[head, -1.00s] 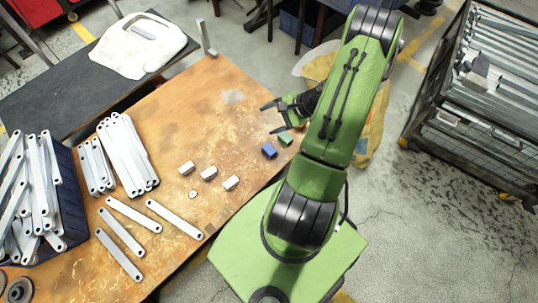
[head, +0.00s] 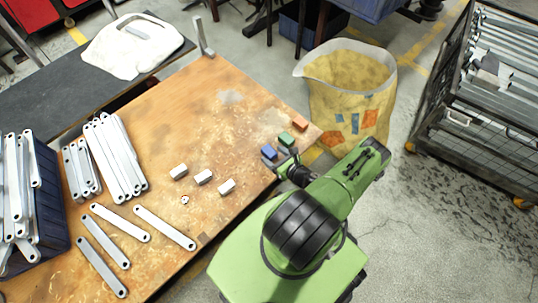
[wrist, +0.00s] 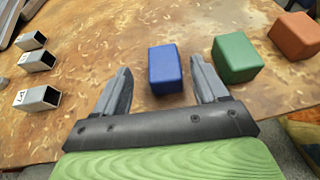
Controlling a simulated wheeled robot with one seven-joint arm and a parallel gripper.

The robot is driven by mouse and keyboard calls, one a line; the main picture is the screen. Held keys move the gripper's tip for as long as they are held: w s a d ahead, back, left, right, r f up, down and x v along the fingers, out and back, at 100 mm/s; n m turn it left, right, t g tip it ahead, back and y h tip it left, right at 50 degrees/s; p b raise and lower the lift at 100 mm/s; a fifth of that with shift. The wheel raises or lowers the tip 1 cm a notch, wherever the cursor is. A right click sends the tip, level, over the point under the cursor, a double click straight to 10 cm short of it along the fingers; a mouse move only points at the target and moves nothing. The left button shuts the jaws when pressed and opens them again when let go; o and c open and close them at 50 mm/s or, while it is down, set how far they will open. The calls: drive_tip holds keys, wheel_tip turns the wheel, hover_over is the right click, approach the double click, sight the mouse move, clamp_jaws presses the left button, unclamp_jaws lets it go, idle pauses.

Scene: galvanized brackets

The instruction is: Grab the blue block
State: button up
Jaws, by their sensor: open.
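The blue block (head: 268,152) lies on the wooden table near its right edge. In the wrist view the blue block (wrist: 165,69) sits between the two fingers, a little nearer the right one, with its near end between the tips. My gripper (wrist: 163,82) is open around it and holds nothing. In the head view my gripper (head: 283,165) is at the block's near side, partly hidden by my own wrist.
A green block (wrist: 237,57) stands close beside the right finger. An orange block (wrist: 295,36) is beyond it. Several small metal pieces (head: 203,177) and flat bars (head: 165,227) lie to the left. A yellow bag (head: 350,90) stands beyond the table's right edge.

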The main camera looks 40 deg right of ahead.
sight(270, 151)
drive_tip(key=b+x, duration=0.2)
drive_tip(key=x, duration=0.3)
drive_tip(key=shift+w+d+f, duration=0.2)
drive_tip(key=shift+f, duration=0.05)
drive_tip(key=shift+w+d, duration=0.1)
drive_tip(key=shift+w, duration=0.25)
drive_tip(key=c, duration=1.2)
